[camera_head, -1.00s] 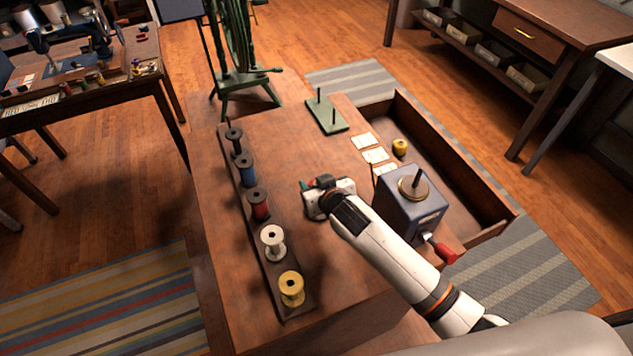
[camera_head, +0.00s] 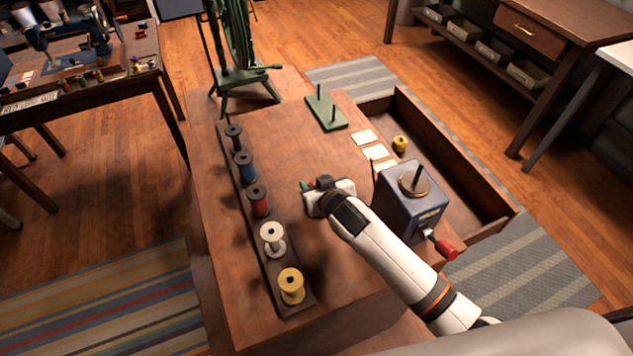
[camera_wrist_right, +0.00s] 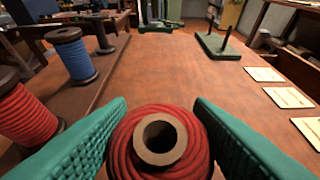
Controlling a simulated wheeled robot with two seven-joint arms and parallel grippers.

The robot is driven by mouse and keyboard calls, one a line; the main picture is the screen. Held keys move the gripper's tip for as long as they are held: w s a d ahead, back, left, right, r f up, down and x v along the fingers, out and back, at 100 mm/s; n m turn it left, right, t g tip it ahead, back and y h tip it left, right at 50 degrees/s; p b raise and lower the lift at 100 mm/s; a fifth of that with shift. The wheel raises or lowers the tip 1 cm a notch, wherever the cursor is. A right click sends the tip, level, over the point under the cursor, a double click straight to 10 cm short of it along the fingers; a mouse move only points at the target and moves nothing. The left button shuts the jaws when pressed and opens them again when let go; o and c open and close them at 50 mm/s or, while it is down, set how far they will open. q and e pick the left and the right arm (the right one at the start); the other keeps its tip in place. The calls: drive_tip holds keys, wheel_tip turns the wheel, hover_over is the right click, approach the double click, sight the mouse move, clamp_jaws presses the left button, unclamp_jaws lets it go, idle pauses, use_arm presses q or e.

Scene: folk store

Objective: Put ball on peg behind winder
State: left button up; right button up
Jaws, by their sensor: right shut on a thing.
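My right gripper (camera_head: 310,187) is over the middle of the wooden cabinet top. In the right wrist view, its teal fingers (camera_wrist_right: 160,135) are shut on a red yarn ball (camera_wrist_right: 120,158) with a hollow core facing the camera. The arm largely hides the ball in the head view. The blue-grey winder (camera_head: 405,215), with a round top, spindle and red crank handle, stands right of the gripper. A thin upright rod (camera_head: 371,166) shows just behind it. Farther back is a green base (camera_head: 325,125) with two upright pegs, both bare; it also shows in the wrist view (camera_wrist_right: 222,50). My left gripper is out of view.
A rack (camera_head: 268,262) of several spools runs along the left of the cabinet top. Pale cards (camera_head: 375,152) lie behind the winder. The open drawer (camera_head: 455,160) at right holds a yellow ball (camera_head: 400,143). A green spinning wheel (camera_head: 238,75) stands at the back.

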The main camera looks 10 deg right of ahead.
drive_tip(key=shift+f+b, duration=1)
drive_tip(key=shift+f, duration=0.75)
drive_tip(key=o, duration=1)
drive_tip(key=v, duration=1.2)
